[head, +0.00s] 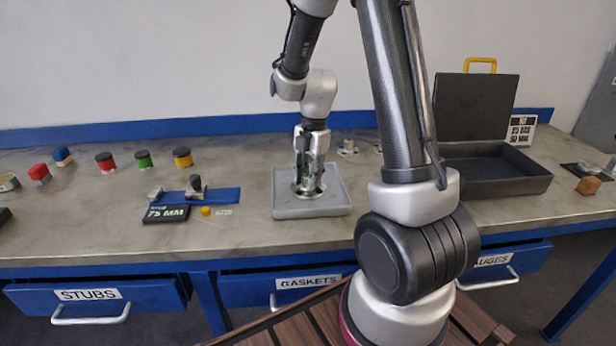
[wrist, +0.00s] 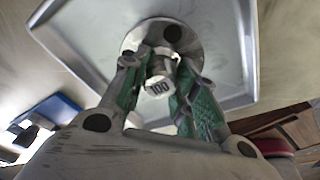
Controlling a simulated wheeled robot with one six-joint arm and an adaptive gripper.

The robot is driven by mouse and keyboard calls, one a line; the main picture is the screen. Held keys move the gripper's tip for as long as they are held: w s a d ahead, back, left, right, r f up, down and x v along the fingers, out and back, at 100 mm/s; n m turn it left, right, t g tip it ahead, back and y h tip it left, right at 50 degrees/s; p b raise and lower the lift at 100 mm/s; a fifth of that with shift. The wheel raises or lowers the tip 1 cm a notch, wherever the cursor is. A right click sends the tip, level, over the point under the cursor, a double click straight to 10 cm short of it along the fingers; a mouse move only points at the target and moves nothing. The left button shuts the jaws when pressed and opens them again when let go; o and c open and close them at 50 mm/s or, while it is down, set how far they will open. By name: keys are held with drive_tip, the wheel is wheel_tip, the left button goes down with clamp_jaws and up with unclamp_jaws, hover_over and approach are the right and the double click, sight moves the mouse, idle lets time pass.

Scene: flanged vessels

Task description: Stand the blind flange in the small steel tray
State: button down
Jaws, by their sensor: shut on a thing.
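The blind flange (head: 309,192) is a round steel disc with a hole near its edge and a stub marked 100. It also shows in the wrist view (wrist: 194,42). My gripper (head: 308,180) points down over the small steel tray (head: 312,212). In the wrist view, its green-padded fingers (wrist: 164,68) are shut on the flange's stub. The disc lies flat, within the tray's rim (wrist: 85,8) as seen from above. It is at or very close to the tray floor; I cannot tell whether it touches. The fingers hide part of the disc.
A blue mat (head: 222,196) with steel pieces and a 75 MM plate (head: 166,214) lie left of the tray. Red, green and yellow-banded caps (head: 143,159) stand behind. An open dark case (head: 490,180) stands right. Small steel parts (head: 347,147) sit behind the tray.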

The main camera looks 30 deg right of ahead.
drive_tip(key=shift+f, duration=0.1)
drive_tip(key=c, duration=1.1)
unclamp_jaws()
wheel_tip(320, 180, up, 12)
drive_tip(key=d, duration=0.2)
drive_tip(key=shift+s+a+r+m+t+h, duration=0.2)
drive_tip(key=shift+s+r+m+t, duration=1)
drive_tip(key=shift+s+m, duration=2.35)
drive_tip(key=shift+s+a+r+m+t+h, duration=0.1)
drive_tip(key=shift+s+r+m+t+h, duration=0.3)
drive_tip(key=shift+s+r+m, duration=2.25)
drive_tip(key=shift+s+a+r+m+t+h, duration=0.15)
drive_tip(key=shift+s+r+m+t, duration=0.6)
drive_tip(key=shift+s+m, duration=3.7)
drive_tip(key=shift+w+f+m, duration=0.15)
drive_tip(key=shift+w+m, duration=0.4)
